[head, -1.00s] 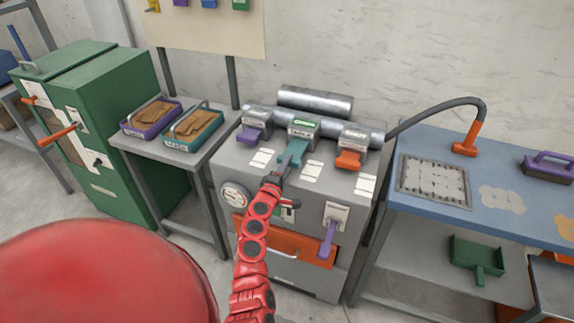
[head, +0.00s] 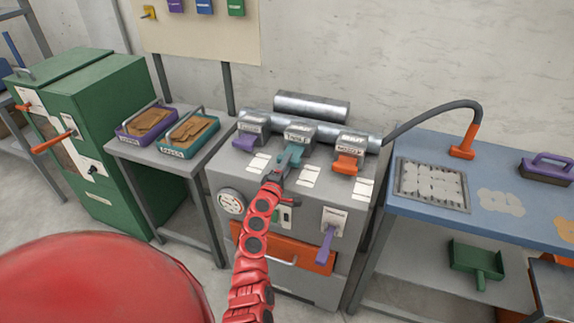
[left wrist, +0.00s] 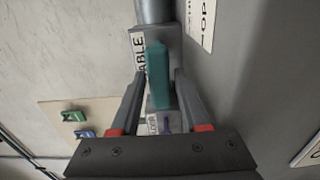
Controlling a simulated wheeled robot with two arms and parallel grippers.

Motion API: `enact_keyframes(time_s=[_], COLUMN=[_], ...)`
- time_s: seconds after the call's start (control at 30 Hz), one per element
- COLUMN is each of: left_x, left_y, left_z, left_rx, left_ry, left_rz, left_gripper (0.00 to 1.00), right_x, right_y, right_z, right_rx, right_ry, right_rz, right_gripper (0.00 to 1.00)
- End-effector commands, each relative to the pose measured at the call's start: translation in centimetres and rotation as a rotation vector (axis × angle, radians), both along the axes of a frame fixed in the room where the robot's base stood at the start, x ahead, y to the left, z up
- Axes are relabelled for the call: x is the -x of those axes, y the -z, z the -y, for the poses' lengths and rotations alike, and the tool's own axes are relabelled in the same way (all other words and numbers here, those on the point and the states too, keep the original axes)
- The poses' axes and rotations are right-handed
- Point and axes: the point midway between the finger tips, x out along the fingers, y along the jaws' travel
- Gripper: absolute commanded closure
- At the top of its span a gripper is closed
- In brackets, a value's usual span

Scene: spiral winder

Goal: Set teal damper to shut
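The teal damper (head: 298,134) is the middle one of three on top of the grey machine. Its teal handle (left wrist: 158,75) stands between the fingers of my left gripper (head: 284,163) in the left wrist view. Those fingers are open, one on each side of the handle, with a visible gap on both sides. In the head view my gripper partly hides the handle. My right gripper is in neither view.
A purple-handled damper (head: 248,137) stands to the left and an orange-handled one (head: 347,160) to the right, both close by. A purple lever (head: 326,244) and an orange drawer (head: 312,259) are on the machine's front. A blue table (head: 420,222) stands at right.

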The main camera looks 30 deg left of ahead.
Motion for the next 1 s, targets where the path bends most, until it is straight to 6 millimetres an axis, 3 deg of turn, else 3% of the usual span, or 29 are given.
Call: enact_keyframes(time_s=[0.27,0.8,1.0], left_x=[1.8,13.1,16.0], left_y=[0.0,0.2,0.2], left_z=[0.3,3.0,3.8], left_rx=[0.001,0.001,0.002], left_ry=[-0.003,-0.005,-0.003], left_rz=[0.001,0.0,0.0], left_gripper=[0.55,0.55,0.55], right_x=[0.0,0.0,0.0], right_y=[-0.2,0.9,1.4], right_z=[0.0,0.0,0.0], right_rx=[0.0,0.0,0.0], right_ry=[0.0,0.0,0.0], right_rz=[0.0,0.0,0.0], right_gripper=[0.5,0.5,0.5])
